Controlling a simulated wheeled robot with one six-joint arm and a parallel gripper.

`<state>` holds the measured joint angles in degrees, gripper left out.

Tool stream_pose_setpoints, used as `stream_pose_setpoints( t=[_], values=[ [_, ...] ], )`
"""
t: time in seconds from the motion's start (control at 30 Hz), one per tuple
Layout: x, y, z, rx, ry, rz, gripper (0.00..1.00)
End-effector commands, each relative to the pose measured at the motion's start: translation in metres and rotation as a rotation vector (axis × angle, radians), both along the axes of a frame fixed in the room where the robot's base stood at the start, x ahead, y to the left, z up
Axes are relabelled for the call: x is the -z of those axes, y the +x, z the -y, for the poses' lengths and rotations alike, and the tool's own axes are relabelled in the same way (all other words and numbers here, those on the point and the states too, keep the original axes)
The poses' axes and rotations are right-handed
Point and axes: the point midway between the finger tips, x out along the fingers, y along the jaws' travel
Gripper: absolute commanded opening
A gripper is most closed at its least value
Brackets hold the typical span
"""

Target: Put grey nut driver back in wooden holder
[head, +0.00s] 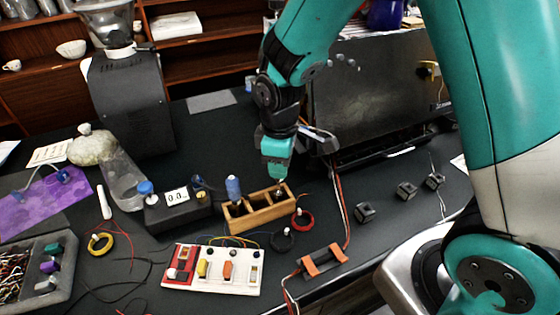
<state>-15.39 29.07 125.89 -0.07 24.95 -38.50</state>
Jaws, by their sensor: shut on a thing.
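The wooden holder (262,215) stands on the dark bench near the middle, an open box with compartments in a row. A blue-handled driver (233,187) stands upright in its left part. My gripper (279,180) points down over the right end of the holder. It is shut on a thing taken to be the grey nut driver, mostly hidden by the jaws. A small dark part (280,190) shows just below the fingertips, at the right compartment. I cannot tell how deep it sits in the compartment.
A red wire ring (303,219) and a black ring (282,240) lie close to the holder's right and front. A white switch board (213,270) lies in front. A black meter box (178,211) stands left. The large dark brewer (375,90) is behind right.

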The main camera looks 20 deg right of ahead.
Motion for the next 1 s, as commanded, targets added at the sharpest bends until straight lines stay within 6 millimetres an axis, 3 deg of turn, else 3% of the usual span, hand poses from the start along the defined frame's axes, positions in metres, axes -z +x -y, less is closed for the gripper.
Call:
stream_pose_setpoints(
  t=[0.7,1.0],
  values=[
    [0.026,0.0,0.0,0.0,0.0,-0.001,0.05],
    [0.027,0.0,0.0,0.0,0.0,0.0,0.05]
  ],
)
